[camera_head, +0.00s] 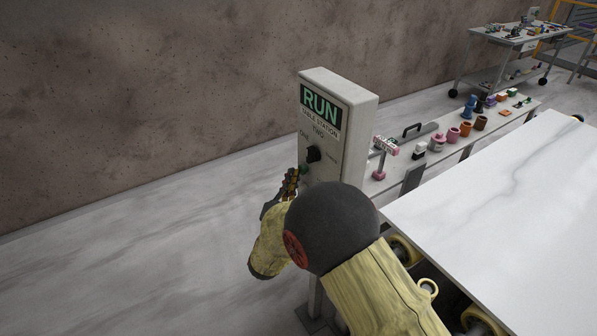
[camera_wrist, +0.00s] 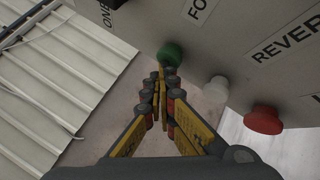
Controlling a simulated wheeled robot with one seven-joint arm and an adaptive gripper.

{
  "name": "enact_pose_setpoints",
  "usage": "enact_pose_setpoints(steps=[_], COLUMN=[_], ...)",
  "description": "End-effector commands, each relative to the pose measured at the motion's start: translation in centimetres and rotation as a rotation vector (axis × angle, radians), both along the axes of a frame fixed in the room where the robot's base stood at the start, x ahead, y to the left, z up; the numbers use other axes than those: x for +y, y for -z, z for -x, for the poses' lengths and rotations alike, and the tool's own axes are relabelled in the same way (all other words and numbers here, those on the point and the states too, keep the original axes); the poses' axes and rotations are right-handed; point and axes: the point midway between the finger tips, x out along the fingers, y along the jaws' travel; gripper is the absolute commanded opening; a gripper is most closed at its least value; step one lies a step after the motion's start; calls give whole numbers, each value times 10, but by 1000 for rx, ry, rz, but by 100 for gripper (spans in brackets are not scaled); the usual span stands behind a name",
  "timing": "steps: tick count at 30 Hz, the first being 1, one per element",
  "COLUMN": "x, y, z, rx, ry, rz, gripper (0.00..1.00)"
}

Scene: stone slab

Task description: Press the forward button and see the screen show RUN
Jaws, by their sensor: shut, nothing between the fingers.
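The control box (camera_head: 356,118) is a pale upright cabinet on a post. Its screen (camera_head: 320,105) shows RUN in green letters, above the label TABLE STATION TWO. A green button (camera_wrist: 170,54) sits by a partly cut-off label starting "FO" in the wrist view; it also shows in the head view (camera_head: 304,169). My gripper (camera_wrist: 163,73) is shut and empty, with its fingertips at the green button. I cannot tell whether they touch it. In the head view, my gripper (camera_head: 291,177) is in front of the box, and my arm hides its lower face.
A black knob (camera_head: 313,154) is above the green button. A white button (camera_wrist: 215,90) and a red button (camera_wrist: 263,119) sit beside it, near a "REVER" label. A white slab (camera_head: 500,200) lies at right. A bench (camera_head: 510,117) with small objects stands behind.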

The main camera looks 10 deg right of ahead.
Motion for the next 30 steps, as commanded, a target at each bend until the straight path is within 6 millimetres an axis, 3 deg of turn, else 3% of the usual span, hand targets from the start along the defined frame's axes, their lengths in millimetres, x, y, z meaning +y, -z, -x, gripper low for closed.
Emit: enact_pose_setpoints(steps=[12,23,30], x=[17,18,36], y=[0,0,0], z=[7,8,15], rx=[-1,-1,-1], ry=[-1,-1,-2], rz=[0,0,0], gripper=[0,0,0])
